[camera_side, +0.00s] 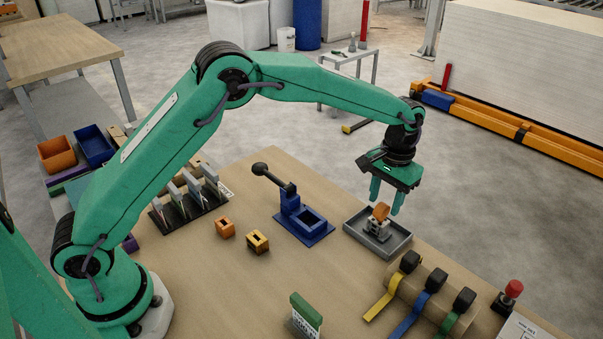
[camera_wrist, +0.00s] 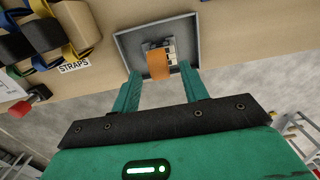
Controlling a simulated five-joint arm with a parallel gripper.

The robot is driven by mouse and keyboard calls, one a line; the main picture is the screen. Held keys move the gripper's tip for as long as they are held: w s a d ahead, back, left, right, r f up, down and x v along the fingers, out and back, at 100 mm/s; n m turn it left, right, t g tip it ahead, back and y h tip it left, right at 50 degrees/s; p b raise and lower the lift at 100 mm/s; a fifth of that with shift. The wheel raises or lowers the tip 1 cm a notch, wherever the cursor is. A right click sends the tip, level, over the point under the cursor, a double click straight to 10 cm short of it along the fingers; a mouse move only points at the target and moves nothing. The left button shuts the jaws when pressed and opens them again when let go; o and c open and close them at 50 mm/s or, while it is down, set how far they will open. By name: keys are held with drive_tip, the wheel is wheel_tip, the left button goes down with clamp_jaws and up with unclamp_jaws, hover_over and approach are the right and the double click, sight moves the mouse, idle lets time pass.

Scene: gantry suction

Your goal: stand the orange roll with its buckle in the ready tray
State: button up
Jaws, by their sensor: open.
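The grey tray (camera_side: 402,250) lies at the right edge of the table; it also shows in the wrist view (camera_wrist: 125,45). The orange roll (camera_side: 381,211) is inside the tray's outline, with a light grey metallic piece, seemingly its buckle (camera_side: 376,230), just below it. In the wrist view the orange roll (camera_wrist: 159,66) sits beside the grey and white buckle piece (camera_wrist: 169,46). My gripper (camera_side: 386,205) is open, pointing down over the tray. In the wrist view its fingers (camera_wrist: 161,75) are spread either side of the roll, with visible gaps. I cannot tell how the roll rests.
A blue fixture with a black lever (camera_side: 303,222) stands left of the tray. Strap rolls (camera_side: 436,281) and a red button (camera_side: 513,289) are at front right. Table between is clear.

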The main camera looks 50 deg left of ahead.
drive_tip(key=shift+w+r, duration=0.15)
drive_tip(key=shift+r, duration=2.8)
drive_tip(key=shift+s+a+r, duration=0.25)
drive_tip(key=shift+a+r, duration=0.05)
drive_tip(key=shift+r, duration=0.3)
drive_tip(key=s+a+r+t, duration=0.3)
drive_tip(key=s+a+r, duration=0.85)
drive_tip(key=s, duration=0.25)
drive_tip(key=s+a+f+t, duration=0.1)
drive_tip(key=s+a, duration=0.2)
drive_tip(key=s, duration=0.5)
drive_tip(key=s+a+f+t, duration=0.1)
drive_tip(key=s+a+t, duration=0.1)
drive_tip(key=s, duration=0.7)
drive_tip(key=shift+a+f, duration=0.3)
drive_tip(key=shift+a, duration=0.2)
